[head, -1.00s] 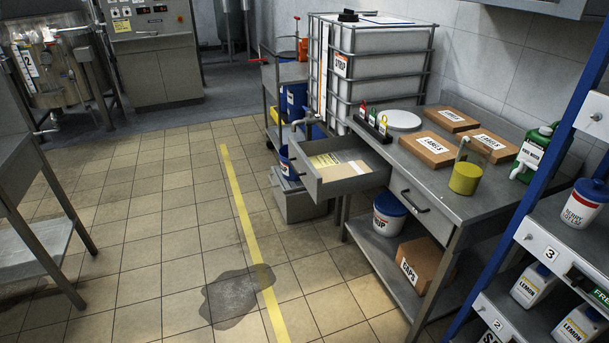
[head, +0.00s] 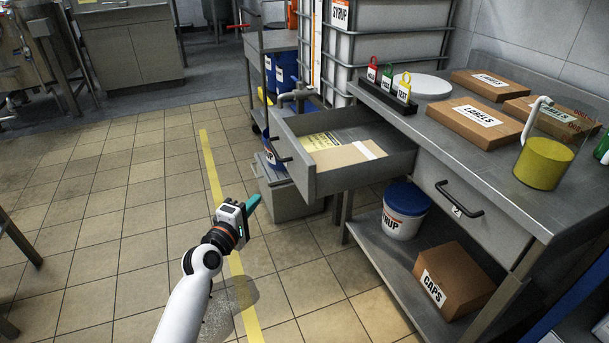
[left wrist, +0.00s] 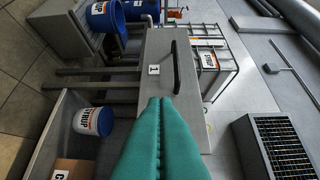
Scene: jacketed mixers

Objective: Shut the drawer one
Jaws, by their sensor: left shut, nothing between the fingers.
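Drawer one (head: 359,176) stands pulled out from the left part of the steel bench, with papers and a cardboard piece inside. Its front has a dark handle (head: 280,150). In the left wrist view the drawer front (left wrist: 152,91) carries a "1" label (left wrist: 154,69) and the black handle (left wrist: 177,68). My left gripper (head: 252,203) has teal fingers, shut and empty, in front of and below the drawer front in the head view. In the left wrist view the fingertips (left wrist: 160,101) point at the drawer front; contact cannot be told. My right gripper is out of view.
A second drawer (head: 462,205) to the right is shut. A syrup bucket (head: 403,211) and a caps box (head: 454,281) stand on the lower shelf. A tag rack (head: 390,92), label boxes (head: 474,123) and a yellow container (head: 543,163) stand on the bench. The floor at left is clear.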

